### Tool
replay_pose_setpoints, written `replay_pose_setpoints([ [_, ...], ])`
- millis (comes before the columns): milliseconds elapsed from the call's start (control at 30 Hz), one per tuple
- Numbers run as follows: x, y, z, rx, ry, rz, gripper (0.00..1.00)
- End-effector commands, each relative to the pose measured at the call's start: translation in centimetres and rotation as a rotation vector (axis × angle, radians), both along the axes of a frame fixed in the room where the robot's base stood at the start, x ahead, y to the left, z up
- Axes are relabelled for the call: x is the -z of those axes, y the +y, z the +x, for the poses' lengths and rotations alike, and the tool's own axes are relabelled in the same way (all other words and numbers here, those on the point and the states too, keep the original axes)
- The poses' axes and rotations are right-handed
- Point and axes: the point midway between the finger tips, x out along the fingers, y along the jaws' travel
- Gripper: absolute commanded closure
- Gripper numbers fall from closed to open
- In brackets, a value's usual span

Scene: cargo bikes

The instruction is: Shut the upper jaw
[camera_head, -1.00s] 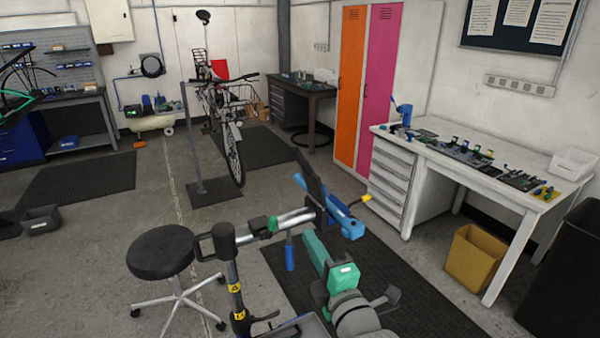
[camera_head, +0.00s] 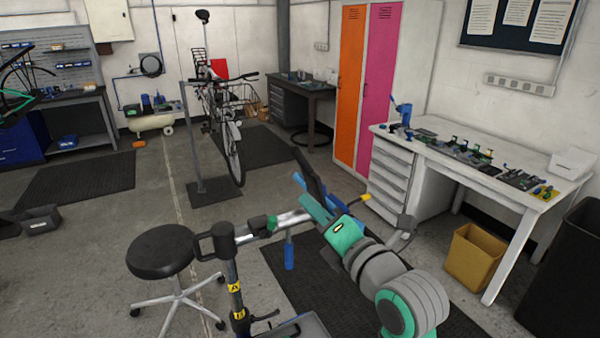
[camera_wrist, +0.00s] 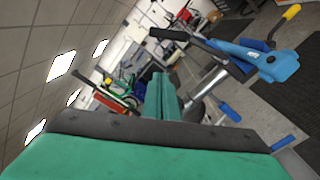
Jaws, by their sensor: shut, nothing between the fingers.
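A repair stand clamp sits on the end of a silver arm (camera_head: 290,220). Its blue body shows in the wrist view (camera_wrist: 265,60), while my gripper hides most of it in the head view. A dark, long jaw (camera_head: 310,172) stands tilted up from the clamp, apart from the blue body; it also shows in the wrist view (camera_wrist: 200,43). A blue handle (camera_head: 289,252) hangs below, and a lever has a yellow tip (camera_head: 365,197). My gripper (camera_head: 312,206) is shut and empty, close beside the clamp in the picture. I cannot tell if it touches the jaw.
The stand's black post (camera_head: 232,280) rises at front centre, beside a round black stool (camera_head: 160,252). A white workbench (camera_head: 480,170) with tools stands at right, with a yellow bin (camera_head: 475,262) below. A bicycle (camera_head: 228,130) stands behind. Open floor lies at left.

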Motion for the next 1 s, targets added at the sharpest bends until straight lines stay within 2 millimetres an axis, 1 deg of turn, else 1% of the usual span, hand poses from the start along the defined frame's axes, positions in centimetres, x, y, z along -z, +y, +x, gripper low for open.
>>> replay_pose_setpoints([
  [133, 0.0, 0.3, 0.6, -0.001, 0.001, 0.001, 1.0],
  [267, 0.0, 1.2, 1.9, -0.002, 0.001, 0.002, 1.0],
  [700, 0.1, 5.4, 8.8, -0.002, 0.002, 0.001, 1.0],
  [800, -0.8, 4.1, 9.8, 0.003, 0.0, 0.001, 1.0],
  [1000, -1.7, 3.0, 10.9, 0.001, 0.0, 0.001, 1.0],
])
